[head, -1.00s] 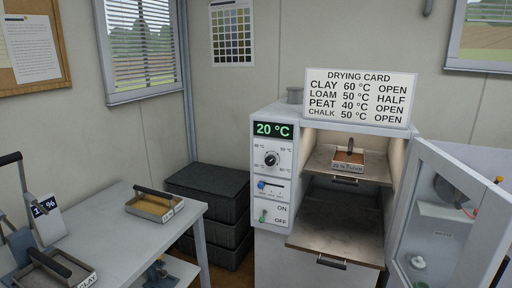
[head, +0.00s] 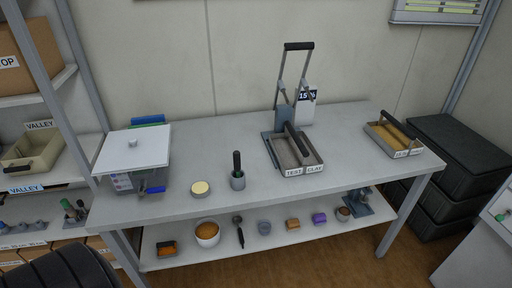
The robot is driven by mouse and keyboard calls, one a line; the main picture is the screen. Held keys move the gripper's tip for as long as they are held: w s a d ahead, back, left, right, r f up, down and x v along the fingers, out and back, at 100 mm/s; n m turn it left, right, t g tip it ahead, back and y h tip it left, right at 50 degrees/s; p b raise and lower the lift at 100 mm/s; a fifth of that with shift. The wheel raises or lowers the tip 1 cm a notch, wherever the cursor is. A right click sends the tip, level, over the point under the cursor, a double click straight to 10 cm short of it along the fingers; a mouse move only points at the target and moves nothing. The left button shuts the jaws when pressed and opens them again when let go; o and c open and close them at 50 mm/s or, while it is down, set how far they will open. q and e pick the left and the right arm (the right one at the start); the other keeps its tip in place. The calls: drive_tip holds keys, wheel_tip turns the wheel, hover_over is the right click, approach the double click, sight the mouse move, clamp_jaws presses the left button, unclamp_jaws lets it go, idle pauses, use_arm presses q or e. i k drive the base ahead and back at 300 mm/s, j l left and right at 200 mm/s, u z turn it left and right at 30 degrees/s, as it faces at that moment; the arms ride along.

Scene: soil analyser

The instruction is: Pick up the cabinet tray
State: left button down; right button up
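The drying cabinet shows only as a pale sliver (head: 490,230) at the right edge of the head view. Its inside is out of frame, so the tray that sat on its upper shelf is not in view now. On the bench, a tray with a black handle, labelled "TEST" and "CLAY" (head: 309,165), stands in a lever device (head: 283,118) beside a "15 %" display (head: 306,97). Another tray (head: 385,139) with yellowish contents and a dark handle stands at the bench's right end. Neither of my grippers is in view.
Brown floor (head: 400,262) shows between bench and cabinet.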

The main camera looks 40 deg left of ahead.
sight(294, 155)
drive_tip(key=u, duration=0.8)
drive_tip(key=i+l, duration=0.1)
